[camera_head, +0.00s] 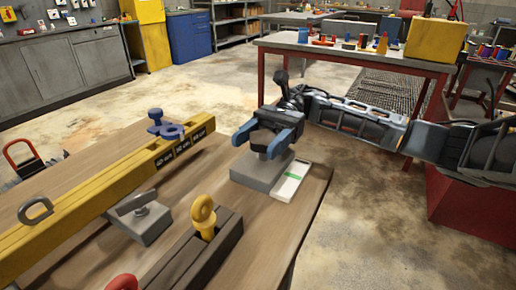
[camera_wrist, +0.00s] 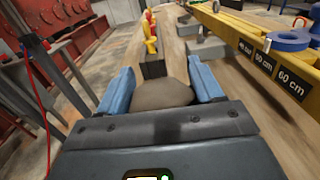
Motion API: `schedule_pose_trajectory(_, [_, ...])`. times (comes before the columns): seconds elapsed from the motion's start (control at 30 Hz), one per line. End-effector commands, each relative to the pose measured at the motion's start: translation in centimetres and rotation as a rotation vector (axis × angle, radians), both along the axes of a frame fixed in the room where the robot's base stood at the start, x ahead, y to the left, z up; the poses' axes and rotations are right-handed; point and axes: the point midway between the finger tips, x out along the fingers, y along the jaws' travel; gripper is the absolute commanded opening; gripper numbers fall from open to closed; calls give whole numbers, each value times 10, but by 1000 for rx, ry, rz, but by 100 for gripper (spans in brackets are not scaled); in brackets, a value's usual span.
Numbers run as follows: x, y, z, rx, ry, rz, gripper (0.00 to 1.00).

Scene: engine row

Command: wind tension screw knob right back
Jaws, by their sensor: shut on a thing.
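The tension screw knob (camera_head: 262,137) is dark and rounded. It sits on a pale stem above a grey block (camera_head: 256,177) near the right edge of the wooden bench. My gripper (camera_head: 264,143) reaches in from the right, with its two blue fingers on opposite sides of the knob, shut on it. In the wrist view the knob (camera_wrist: 162,95) shows as a brownish rounded shape between the blue fingers (camera_wrist: 162,86). A white strip with a green mark (camera_head: 291,181) lies beside the block. Part of the knob is hidden by the fingers.
A yellow beam (camera_head: 90,205) with centimetre labels runs along the bench, bearing a blue clamp knob (camera_head: 168,130). A grey block with a wing handle (camera_head: 139,217) and a dark block with a yellow eye screw (camera_head: 203,216) stand to the left. Floor is open beyond the bench.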

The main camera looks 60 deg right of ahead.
Motion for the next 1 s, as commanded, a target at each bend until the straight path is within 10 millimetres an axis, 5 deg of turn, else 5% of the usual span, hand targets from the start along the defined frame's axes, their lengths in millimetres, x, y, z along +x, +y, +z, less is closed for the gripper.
schedule_pose_trajectory(0.63, [-1,0,-1,-2,2,49,35])
schedule_pose_trajectory(0.67, [-1,0,-2,-2,2,49,68])
schedule_pose_trajectory(0.83, [-1,0,-1,-2,1,48,85])
schedule_pose_trajectory(1.0, [-1,0,-1,-1,1,48,86])
